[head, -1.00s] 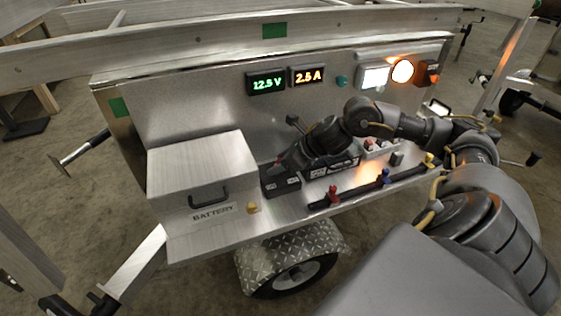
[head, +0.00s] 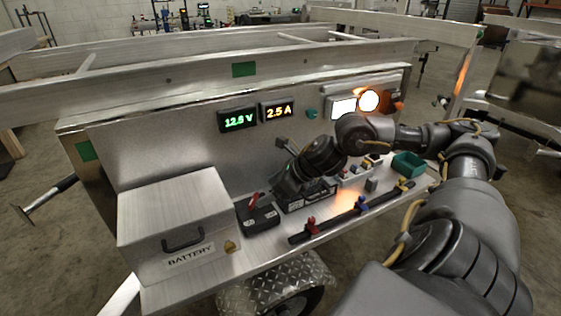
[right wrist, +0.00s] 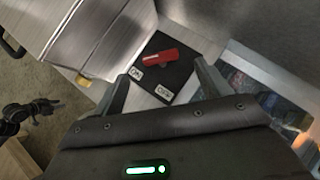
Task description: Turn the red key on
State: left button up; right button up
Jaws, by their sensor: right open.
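The red key (head: 254,200) stands on a black switch box (head: 262,219) to the right of the battery box. In the right wrist view the red key (right wrist: 172,57) lies across the upper part of the black plate (right wrist: 165,78), which carries an ON label and an OFF label. The key's left end is near the ON label; I cannot tell its exact setting. My right gripper (head: 275,190) is just above and right of the key.
The battery box (head: 178,225) stands left of the switch. A tray of clear-covered parts (right wrist: 265,90) is on the right. A black rail with coloured clips (head: 335,216) runs along the front edge. Lit 12.5 V (head: 238,119) and 2.5 A (head: 277,111) displays are on the panel behind.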

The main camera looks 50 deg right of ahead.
pick_arm(q)
jog(key=shift+w+r+b, duration=0.15)
jog(key=shift+r+b, duration=0.1)
jog(key=shift+r, duration=0.45)
jog(key=shift+w+r+b, duration=0.1)
jog(key=shift+r+b, duration=0.1)
jog(key=shift+r, duration=0.45)
pick_arm(e)
jog(key=shift+v, duration=2.35)
